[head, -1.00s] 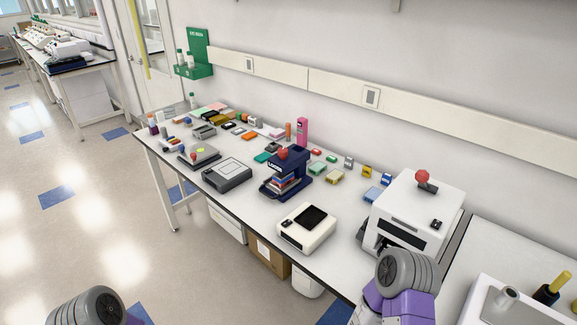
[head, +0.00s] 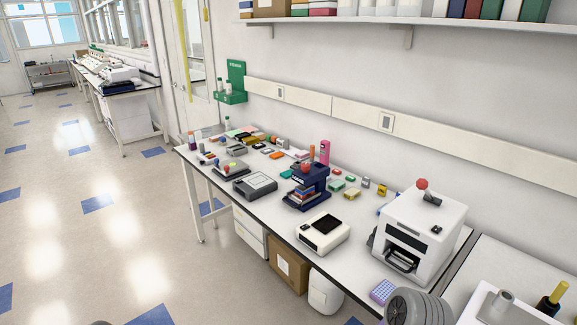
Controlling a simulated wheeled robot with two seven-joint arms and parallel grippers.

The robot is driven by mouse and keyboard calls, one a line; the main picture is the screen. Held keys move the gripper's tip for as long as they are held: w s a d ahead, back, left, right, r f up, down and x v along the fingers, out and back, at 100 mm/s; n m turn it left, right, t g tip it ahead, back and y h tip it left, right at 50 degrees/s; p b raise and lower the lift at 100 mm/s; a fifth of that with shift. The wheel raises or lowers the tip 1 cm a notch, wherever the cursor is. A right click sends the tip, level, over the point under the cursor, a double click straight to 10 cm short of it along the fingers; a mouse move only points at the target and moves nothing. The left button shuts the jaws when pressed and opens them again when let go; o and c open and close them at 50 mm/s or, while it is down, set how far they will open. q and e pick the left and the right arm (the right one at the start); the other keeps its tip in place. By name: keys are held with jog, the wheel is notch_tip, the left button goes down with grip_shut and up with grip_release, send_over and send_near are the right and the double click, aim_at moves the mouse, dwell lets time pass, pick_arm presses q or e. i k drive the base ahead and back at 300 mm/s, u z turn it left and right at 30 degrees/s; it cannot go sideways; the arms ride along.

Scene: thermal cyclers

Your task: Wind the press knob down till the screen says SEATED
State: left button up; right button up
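A white box-shaped machine (head: 418,230) stands at the right end of the bench, with a red ball knob (head: 422,184) on a dark fitting on top. A dark slot and handle (head: 402,262) show low on its front. A dark blue press-like device (head: 306,188) stands further left, also with a red knob (head: 305,168) on top. I cannot tell which knob is the press knob. A white unit with a black panel (head: 324,226) sits between them; no text is readable. Only a grey part of my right arm shows at the bottom edge; both grippers are out of view.
A purple rack (head: 383,291) sits at the bench's front edge, close to my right arm. A grey flat device (head: 254,186) and several small items crowd the left part of the bench. A side surface (head: 485,262) with a yellow-handled tool (head: 553,297) is at right.

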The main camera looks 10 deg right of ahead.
aim_at(305, 167)
jog(key=u, duration=0.5)
jog(key=i, duration=0.95)
jog(key=u, duration=0.1)
